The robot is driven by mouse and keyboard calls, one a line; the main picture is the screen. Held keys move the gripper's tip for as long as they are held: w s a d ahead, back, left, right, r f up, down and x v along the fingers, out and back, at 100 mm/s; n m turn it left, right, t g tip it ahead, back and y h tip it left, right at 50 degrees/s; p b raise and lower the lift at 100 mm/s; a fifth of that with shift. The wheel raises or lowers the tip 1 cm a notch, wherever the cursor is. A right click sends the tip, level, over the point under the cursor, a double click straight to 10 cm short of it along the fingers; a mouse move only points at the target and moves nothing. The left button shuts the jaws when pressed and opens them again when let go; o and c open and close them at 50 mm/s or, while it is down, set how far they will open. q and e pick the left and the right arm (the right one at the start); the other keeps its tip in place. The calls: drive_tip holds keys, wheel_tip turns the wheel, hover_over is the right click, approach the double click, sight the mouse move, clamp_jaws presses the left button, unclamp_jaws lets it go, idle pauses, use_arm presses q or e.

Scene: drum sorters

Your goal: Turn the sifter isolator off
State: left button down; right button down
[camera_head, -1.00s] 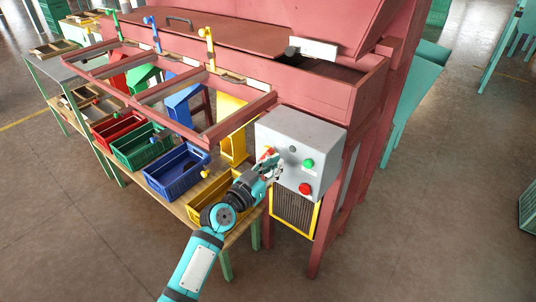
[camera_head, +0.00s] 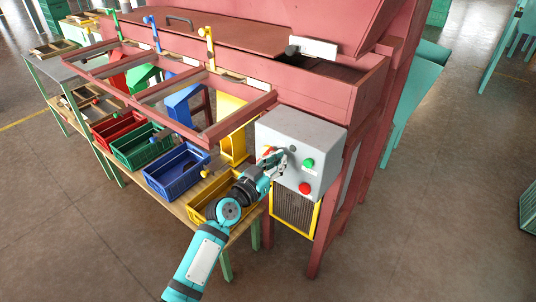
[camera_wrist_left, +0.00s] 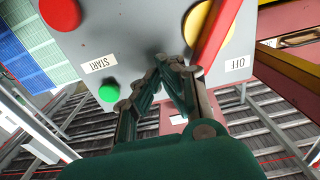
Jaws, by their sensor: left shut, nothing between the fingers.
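The grey control box (camera_head: 323,150) is on the front of the red sifter machine. Its isolator is a red handle (camera_wrist_left: 217,35) on a yellow disc (camera_wrist_left: 196,22), with an OFF label (camera_wrist_left: 237,64) beside the handle's end. In the head view only a bit of red and yellow (camera_head: 267,151) shows past my gripper. My left gripper (camera_head: 280,157) is at the box face, shut and empty. In the left wrist view its fingertips (camera_wrist_left: 172,64) are just left of the handle; whether they touch it I cannot tell. My right gripper is not in view.
A green button (camera_head: 309,163) and a red button (camera_head: 304,188) are on the same box face. A START label (camera_wrist_left: 100,62) shows in the wrist view. A yellow bin (camera_head: 205,205) and a blue bin (camera_head: 178,172) stand on the bench left of the box.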

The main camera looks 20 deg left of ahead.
use_arm(q)
drive_tip(key=shift+x, duration=0.9)
drive_tip(key=shift+s, duration=0.15)
drive_tip(key=shift+s+a, duration=0.25)
drive_tip(key=shift+s, duration=0.35)
drive_tip(key=shift+a, duration=0.1)
